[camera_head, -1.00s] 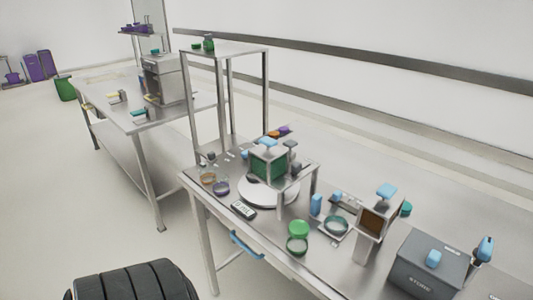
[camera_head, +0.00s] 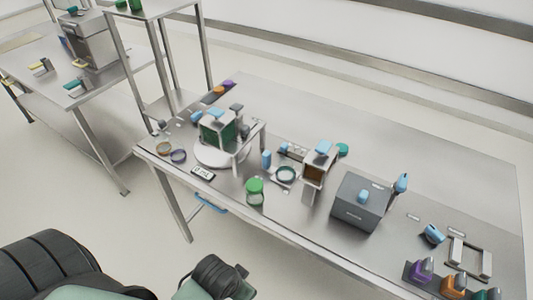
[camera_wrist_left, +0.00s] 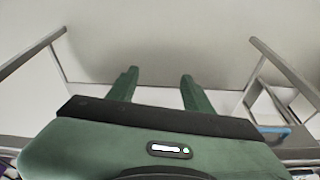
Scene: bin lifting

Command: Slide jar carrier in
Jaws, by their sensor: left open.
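I cannot tell for sure which thing is the jar carrier. A green-walled box with a blue top handle (camera_head: 217,130) stands on a round white disc (camera_head: 213,154) beside a metal stand. A jar with a green lid (camera_head: 255,187) stands near the table's front edge. Purple (camera_head: 419,271) and orange (camera_head: 453,286) pieces with grey tops stand at the lower right, partly cut off, beside a metal frame (camera_head: 468,259). My left gripper (camera_wrist_left: 160,74) is open and empty, its two green fingers apart, facing a pale blank surface. My right gripper is not in view.
A grey box (camera_head: 358,203) and a small boxy device (camera_head: 318,167) stand mid-table. A blue handle (camera_head: 209,203) is under the front edge. A second table (camera_head: 70,97) stands at the left.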

